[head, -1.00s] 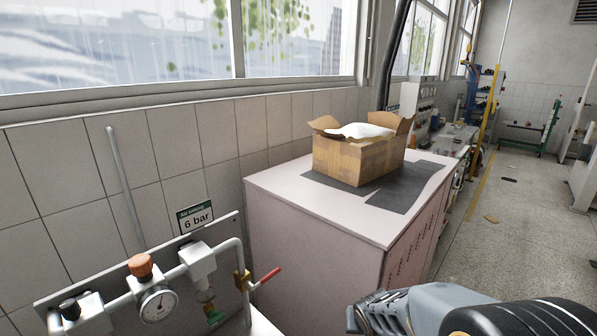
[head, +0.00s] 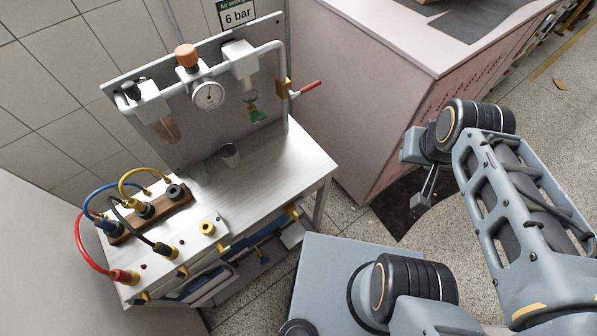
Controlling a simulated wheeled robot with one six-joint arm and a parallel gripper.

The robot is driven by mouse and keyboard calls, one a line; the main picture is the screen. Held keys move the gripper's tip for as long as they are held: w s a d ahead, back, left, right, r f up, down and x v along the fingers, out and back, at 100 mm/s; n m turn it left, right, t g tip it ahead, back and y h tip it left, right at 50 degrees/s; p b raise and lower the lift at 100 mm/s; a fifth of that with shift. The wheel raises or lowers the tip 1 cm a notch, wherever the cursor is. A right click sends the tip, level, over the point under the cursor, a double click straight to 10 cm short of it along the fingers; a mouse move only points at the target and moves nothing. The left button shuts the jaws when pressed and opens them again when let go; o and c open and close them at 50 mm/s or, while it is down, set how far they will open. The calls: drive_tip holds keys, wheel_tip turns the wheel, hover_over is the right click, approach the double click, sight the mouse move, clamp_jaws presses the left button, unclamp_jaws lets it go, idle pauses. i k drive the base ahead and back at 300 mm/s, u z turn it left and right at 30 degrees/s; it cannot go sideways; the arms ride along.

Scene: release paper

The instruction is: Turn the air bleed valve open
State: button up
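A pipe assembly with a gauge (head: 208,95) is mounted on a grey back panel (head: 185,125) above a metal bench. At its right end, a brass valve (head: 283,88) carries a red lever (head: 309,88) that sticks out to the right and slightly up. A small green knob (head: 258,117) hangs below the white filter unit (head: 238,60). I cannot tell from the frames which part is the air bleed valve. My gripper (head: 421,200) hangs pointing down, right of the bench and well apart from the valves. It is small and its finger gap is unclear.
The bench top (head: 285,160) holds a small metal cup (head: 229,155) and a block with coloured hoses (head: 150,215). A pink cabinet (head: 370,100) stands behind, right of the bench. Floor shows between the bench and cabinet. An orange knob (head: 186,55) tops the regulator.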

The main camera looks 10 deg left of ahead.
sight(293, 214)
drive_tip(key=z, duration=0.05)
drive_tip(key=k, duration=0.45)
drive_tip(key=u, duration=0.7)
drive_tip(key=i, duration=0.4)
drive_tip(key=z, duration=1.35)
drive_tip(key=k, duration=0.8)
drive_tip(key=u, duration=1.45)
